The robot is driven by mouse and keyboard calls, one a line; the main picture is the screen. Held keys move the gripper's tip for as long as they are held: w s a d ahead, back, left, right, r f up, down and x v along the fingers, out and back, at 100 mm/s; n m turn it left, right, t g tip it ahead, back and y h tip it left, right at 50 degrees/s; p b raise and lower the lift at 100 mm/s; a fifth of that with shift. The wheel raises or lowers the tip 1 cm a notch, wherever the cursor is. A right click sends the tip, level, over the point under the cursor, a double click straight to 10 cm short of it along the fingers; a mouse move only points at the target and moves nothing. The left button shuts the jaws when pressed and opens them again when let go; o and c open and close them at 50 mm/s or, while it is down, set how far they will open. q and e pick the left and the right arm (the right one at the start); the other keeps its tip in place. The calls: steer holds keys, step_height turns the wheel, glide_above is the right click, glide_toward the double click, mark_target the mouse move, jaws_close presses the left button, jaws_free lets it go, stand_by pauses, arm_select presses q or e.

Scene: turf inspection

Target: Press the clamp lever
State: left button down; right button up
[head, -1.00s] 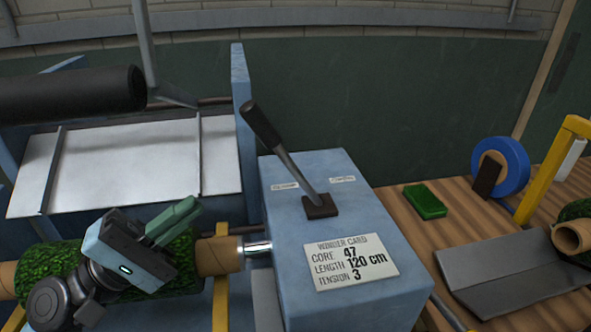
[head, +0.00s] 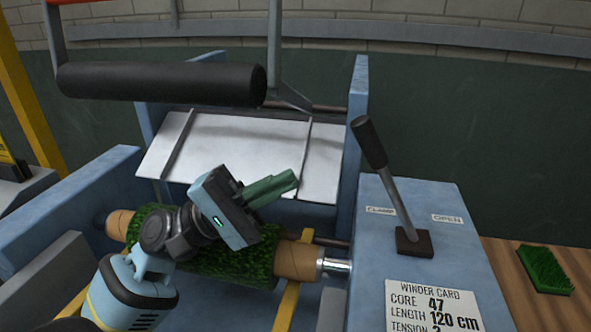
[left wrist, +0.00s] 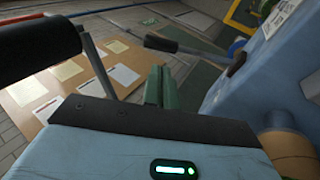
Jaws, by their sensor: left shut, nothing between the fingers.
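The clamp lever (head: 373,145) has a black grip on a thin metal rod. It rises from a dark square base on the blue winder box (head: 470,250) and leans left, toward the side of the CLAMP label (head: 381,210); the OPEN label (head: 447,218) is to its right. My left gripper (head: 292,181), with green fingers, is shut and empty above the turf roll, left of the lever and apart from it. In the left wrist view the shut fingers (left wrist: 160,88) point forward, and the lever's grip (left wrist: 160,43) lies beyond them. My right gripper is not in view.
A green turf roll (head: 185,257) on a cardboard core lies below my left arm. A black padded bar (head: 160,80) hangs at upper left. A blue upright plate (head: 357,130) stands just behind the lever's left side.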

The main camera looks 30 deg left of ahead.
mark_target(390, 183)
arm_select(q)
steer(key=p+x, duration=0.3)
steer(key=x, duration=0.5)
steer(key=shift+d+r+p, duration=0.25)
steer(key=shift+p, duration=0.05)
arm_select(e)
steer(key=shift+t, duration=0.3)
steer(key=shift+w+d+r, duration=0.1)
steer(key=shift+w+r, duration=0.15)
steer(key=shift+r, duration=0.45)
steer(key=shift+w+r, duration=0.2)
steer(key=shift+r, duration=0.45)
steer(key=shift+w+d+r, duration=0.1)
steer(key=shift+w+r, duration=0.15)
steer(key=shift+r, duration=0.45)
arm_select(q)
steer(key=shift+w, duration=0.3)
